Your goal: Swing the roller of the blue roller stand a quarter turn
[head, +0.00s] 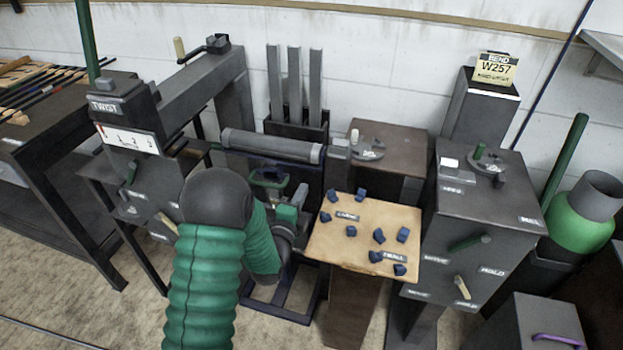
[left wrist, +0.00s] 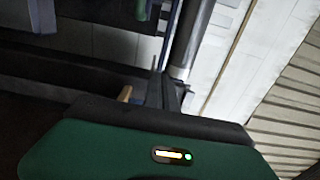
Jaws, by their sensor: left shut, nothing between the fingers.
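The blue roller stand has a long grey roller (head: 272,146) lying crosswise on top, with a dark blue frame and feet (head: 290,312) below. My left gripper (head: 270,176) is just below and in front of the roller, partly hidden by its own green body and arm. In the left wrist view, its fingers (left wrist: 160,88) are together with nothing between them. There, a grey cylinder that looks like the roller (left wrist: 190,42) and a thin blue bar (left wrist: 171,38) run just beyond the fingertips. I cannot tell whether they touch. My right gripper is not in view.
A tan-topped table (head: 335,238) with several small blue blocks stands right of the stand. A dark TWIST machine (head: 130,140) is close on the left. A grey cabinet (head: 485,195) with handles stands farther right. Upright grey bars (head: 294,85) stand behind the roller.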

